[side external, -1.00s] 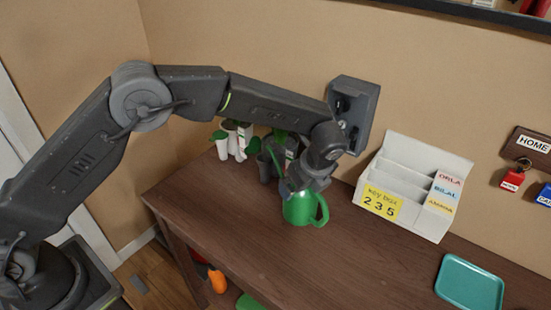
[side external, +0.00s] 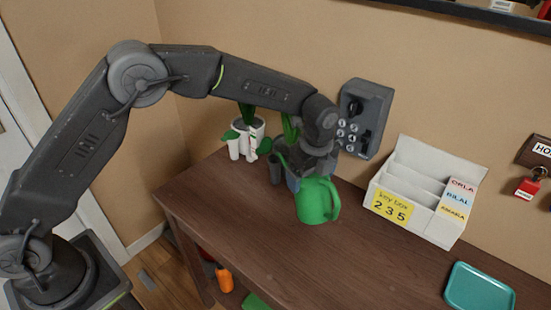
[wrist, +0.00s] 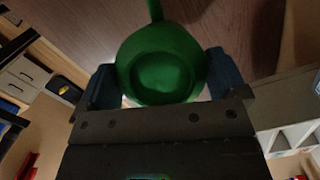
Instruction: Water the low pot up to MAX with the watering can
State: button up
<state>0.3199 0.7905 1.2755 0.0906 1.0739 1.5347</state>
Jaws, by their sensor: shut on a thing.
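My gripper (wrist: 160,85) is shut on the green watering can (side external: 317,202). In the wrist view the can (wrist: 160,62) sits between the two dark fingers. In the side view it is tilted, with its handle to the right and its spout side toward the plants, partly hidden by my wrist. A white pot (side external: 257,126) with green leaves and white tube-like gauges stands behind and left of my gripper. Another plant and a dark grey pot (side external: 276,168) are partly hidden by my wrist. I cannot read a MAX mark or see water.
A grey key box (side external: 363,118) with buttons hangs on the wall close behind my wrist. A white letter holder (side external: 415,190) stands to the right, and a teal tray (side external: 480,288) lies further right. The front of the brown table (side external: 260,235) is clear.

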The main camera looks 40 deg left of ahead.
jog(key=shift+w+a+r+h, duration=0.15)
jog(key=shift+r+h, duration=0.25)
jog(key=shift+r, duration=0.2)
jog(key=shift+f, duration=0.15)
jog(key=f, duration=0.1)
jog(key=d+f+y, duration=0.1)
jog(key=f+y, duration=0.1)
jog(key=shift+s+d, duration=0.2)
jog(key=shift+s, duration=0.15)
jog(key=shift+r+t+y, duration=0.25)
jog(key=shift+t+y, duration=0.35)
jog(key=shift+y, duration=0.4)
jog(key=shift+f, duration=0.25)
jog(key=shift+w+r, duration=0.1)
jog(key=shift+r, duration=0.1)
